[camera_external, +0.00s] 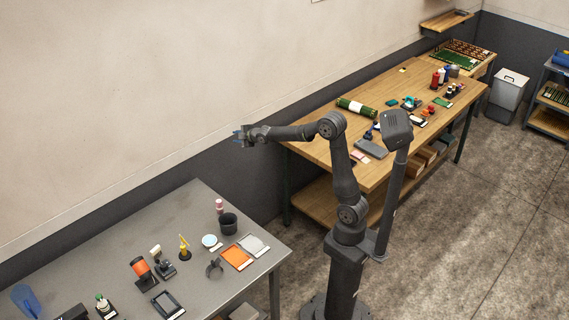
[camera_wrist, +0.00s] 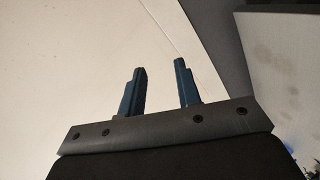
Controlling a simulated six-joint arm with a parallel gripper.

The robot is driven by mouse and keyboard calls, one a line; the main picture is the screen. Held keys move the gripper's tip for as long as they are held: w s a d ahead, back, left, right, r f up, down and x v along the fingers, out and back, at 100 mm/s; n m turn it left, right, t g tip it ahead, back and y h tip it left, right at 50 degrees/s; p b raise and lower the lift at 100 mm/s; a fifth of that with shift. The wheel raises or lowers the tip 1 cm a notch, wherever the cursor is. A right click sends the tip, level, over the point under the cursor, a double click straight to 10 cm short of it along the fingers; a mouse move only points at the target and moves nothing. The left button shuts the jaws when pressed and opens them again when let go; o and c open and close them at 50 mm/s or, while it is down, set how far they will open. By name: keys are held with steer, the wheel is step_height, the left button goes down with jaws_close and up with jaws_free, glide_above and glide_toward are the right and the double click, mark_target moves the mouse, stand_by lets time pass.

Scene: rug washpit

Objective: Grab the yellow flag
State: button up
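A small yellow upright thing (camera_external: 184,243) stands on the grey table, between a white-topped black device and a pale blue round dish. It is the only clearly yellow upright thing I can make out, but it is too small to tell for sure that it is the flag. My gripper (camera_external: 239,136) is high in the air near the wall, above and well apart from the grey table. In the wrist view my gripper's two blue fingers (camera_wrist: 160,72) are apart with nothing between them.
On the grey table (camera_external: 120,250) stand an orange-and-black device (camera_external: 142,270), a black cup (camera_external: 228,224), an orange panel (camera_external: 236,257) and a blue vessel (camera_external: 26,301). The table's back left is clear. A cluttered wooden bench (camera_external: 330,135) stands behind my arm.

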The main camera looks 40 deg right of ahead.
steer(key=a+f+n+g, duration=0.15)
steer(key=a+n, duration=0.35)
steer(key=a, duration=0.8)
steer(key=n+g+h, duration=0.2)
steer(key=n+g, duration=0.5)
steer(key=n, duration=1)
glide_above(182, 241)
steer(key=s, duration=0.6)
steer(key=x, duration=1.8)
steer(key=shift+a, duration=0.1)
steer(key=shift+r, duration=0.15)
jaws_close()
